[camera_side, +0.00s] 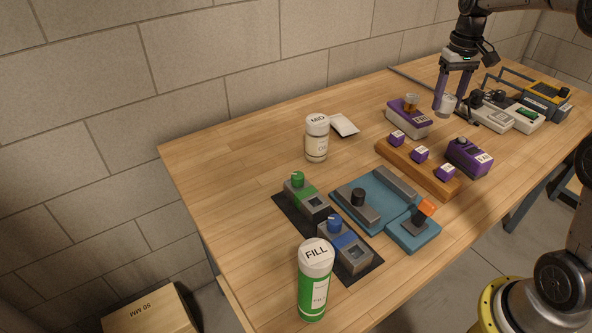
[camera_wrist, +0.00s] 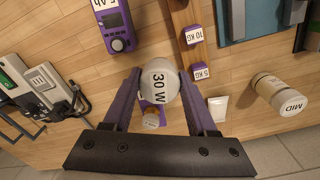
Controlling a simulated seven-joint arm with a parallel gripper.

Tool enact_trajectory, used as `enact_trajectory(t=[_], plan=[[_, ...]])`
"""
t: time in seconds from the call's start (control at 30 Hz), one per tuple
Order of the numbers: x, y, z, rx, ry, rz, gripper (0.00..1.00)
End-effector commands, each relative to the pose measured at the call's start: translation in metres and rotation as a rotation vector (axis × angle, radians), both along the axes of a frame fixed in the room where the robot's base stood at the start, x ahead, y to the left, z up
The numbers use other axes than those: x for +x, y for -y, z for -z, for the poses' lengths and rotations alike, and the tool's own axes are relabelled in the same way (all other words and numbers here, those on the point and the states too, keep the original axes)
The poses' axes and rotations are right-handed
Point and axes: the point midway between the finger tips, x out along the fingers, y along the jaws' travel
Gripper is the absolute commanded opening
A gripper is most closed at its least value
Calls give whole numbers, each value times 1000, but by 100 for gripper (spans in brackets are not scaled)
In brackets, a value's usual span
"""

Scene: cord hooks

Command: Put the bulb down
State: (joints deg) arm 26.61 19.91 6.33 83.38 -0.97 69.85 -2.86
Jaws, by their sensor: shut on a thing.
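The bulb is a pale, rounded piece marked "30 W". It shows in the middle of the wrist view (camera_wrist: 159,82) and at the upper right of the side view (camera_side: 445,104). My gripper (camera_side: 450,101) is shut on it, with one purple finger on each side; the gripper also shows in the wrist view (camera_wrist: 160,85). The bulb hangs near the back right of the table, just right of a purple and grey device with an amber top (camera_side: 407,121). I cannot tell how high it is above the table.
A wooden rail (camera_side: 405,163) with purple weights and a purple device (camera_side: 468,157) lie in front. Grey instruments (camera_side: 487,110) stand close to the right. A MID bottle (camera_side: 317,140), a white packet (camera_side: 343,125) and a green FILL bottle (camera_side: 315,283) are further left. The back-left table is bare.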

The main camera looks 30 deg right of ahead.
Motion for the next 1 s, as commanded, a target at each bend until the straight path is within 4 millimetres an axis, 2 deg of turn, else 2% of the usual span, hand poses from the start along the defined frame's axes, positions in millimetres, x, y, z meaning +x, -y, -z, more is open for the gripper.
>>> enact_trajectory(t=[0.03, 0.1, 0.3, 0.43, 0.6, 0.7, 0.8, 0.9, 1.0], plan=[[17, -25, -1, -2, 2, -111, 0], [34, -55, 0, -2, 1, -247, 0], [68, -148, 1, -4, 2, -584, 0], [79, -211, 3, -5, 3, -758, 0], [80, -284, 7, -5, 1, -910, 0], [76, -314, 10, -4, -2, -971, 0], [71, -334, 12, -2, -6, -1012, 0], [69, -345, 14, -2, -9, -1033, 0], [77, -351, 18, -2, -8, -1040, 0]])
